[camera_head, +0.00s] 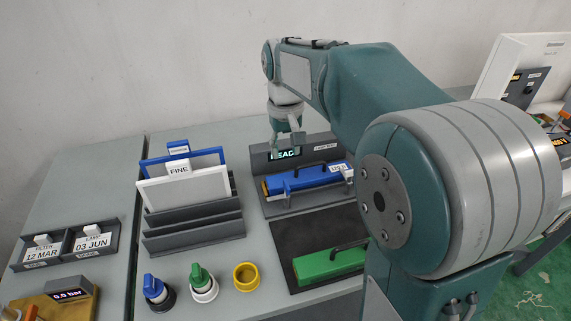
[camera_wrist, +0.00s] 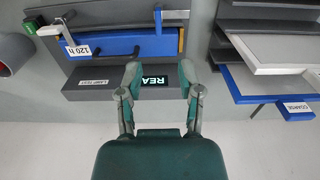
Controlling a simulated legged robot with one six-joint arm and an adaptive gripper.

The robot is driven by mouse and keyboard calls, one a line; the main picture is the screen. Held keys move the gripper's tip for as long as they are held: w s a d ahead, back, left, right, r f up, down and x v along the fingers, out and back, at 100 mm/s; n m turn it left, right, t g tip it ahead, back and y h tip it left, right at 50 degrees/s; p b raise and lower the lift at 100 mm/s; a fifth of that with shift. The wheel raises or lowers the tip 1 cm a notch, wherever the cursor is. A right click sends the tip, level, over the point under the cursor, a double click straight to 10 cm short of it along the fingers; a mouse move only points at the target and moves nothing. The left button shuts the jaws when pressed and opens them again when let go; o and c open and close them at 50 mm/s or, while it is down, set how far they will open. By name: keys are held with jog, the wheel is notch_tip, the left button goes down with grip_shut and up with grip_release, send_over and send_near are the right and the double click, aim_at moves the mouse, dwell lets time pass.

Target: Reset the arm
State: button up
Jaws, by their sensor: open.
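My arm reaches across the right half of the head view and bends down at its far end. My gripper (camera_head: 288,140) hangs above the back of the lamp test station (camera_head: 262,160), in front of its lit display, partly hiding it. In the wrist view my gripper (camera_wrist: 160,80) is open, with nothing between its fingers; the lit display (camera_wrist: 156,81) shows between them. A blue lamp block (camera_head: 308,179) lies in the station; it also shows in the wrist view (camera_wrist: 115,46) with a "120 h" label. The gripper appears apart from it.
A grey rack (camera_head: 195,232) holds a white "FINE" panel (camera_head: 184,190) and a blue-framed panel (camera_head: 206,157). A green block (camera_head: 330,263) lies on a dark mat (camera_head: 296,235). Blue (camera_head: 155,289) and green (camera_head: 202,281) knobs and a yellow ring (camera_head: 246,276) stand in front. Date trays (camera_head: 68,262) are left.

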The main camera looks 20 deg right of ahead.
jog(key=shift+r, duration=0.55)
jog(key=s+f+t, duration=0.1)
jog(key=s+t, duration=0.4)
jog(key=s, duration=1.6)
jog(key=shift+d+f+t, duration=0.15)
jog(key=shift+f+t, duration=0.15)
jog(key=shift+f, duration=0.05)
